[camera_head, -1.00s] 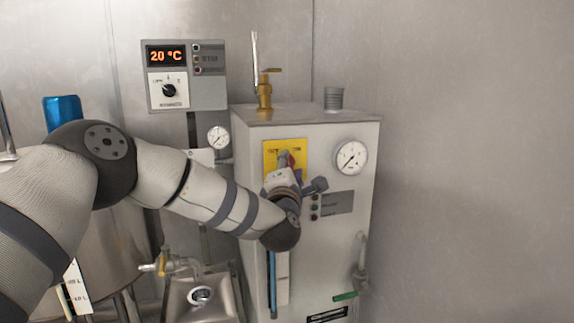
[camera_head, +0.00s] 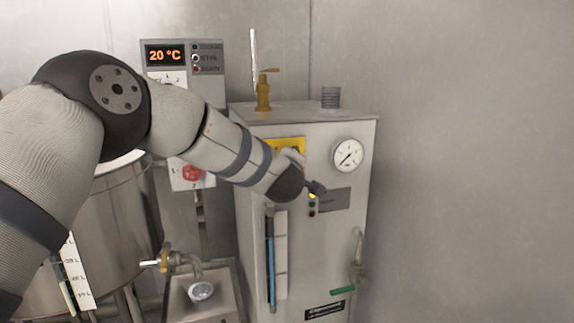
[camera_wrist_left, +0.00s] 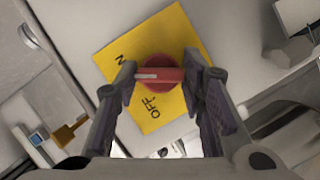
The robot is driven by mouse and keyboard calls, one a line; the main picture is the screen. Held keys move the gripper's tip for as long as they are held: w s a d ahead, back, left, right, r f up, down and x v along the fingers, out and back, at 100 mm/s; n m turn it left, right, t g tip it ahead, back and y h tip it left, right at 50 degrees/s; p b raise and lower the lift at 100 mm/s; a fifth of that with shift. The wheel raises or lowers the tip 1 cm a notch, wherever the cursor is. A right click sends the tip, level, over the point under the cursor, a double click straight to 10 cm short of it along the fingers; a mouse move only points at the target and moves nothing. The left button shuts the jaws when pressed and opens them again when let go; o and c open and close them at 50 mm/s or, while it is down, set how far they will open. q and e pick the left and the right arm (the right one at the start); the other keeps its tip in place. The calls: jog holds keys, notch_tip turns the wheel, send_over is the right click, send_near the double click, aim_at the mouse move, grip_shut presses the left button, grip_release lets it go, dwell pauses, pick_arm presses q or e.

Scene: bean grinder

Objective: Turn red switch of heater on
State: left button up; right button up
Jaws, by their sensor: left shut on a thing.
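The heater (camera_head: 350,225) is the pale cabinet against the back wall. Its yellow switch plate (camera_head: 290,144) shows only partly in the head view, behind my left arm. In the left wrist view, the red switch (camera_wrist_left: 172,76) sits on the yellow plate (camera_wrist_left: 190,35), marked "OFF" and a partly hidden word ending in "N". My left gripper (camera_wrist_left: 160,82) is shut on the red switch, one finger on each side. The white mark on the switch handle points left in that view, towards the "N" lettering. My right gripper is not in view.
A pressure gauge (camera_head: 347,155) and indicator lights sit beside the switch; the top light (camera_head: 312,196) looks yellow. A brass valve (camera_head: 264,90) stands on top. A sink (camera_head: 200,300) and steel tank (camera_head: 115,225) are left. The right wall is bare.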

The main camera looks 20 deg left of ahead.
pick_arm(q)
jog(key=shift+r+m+g+y, duration=0.1)
jog(key=shift+m+g+y, duration=0.3)
jog(key=shift+m, duration=0.5)
jog(key=shift+g, duration=0.3)
jog(key=o, duration=1.1)
jog(key=shift+o, duration=0.2)
jog(key=v, duration=1.2)
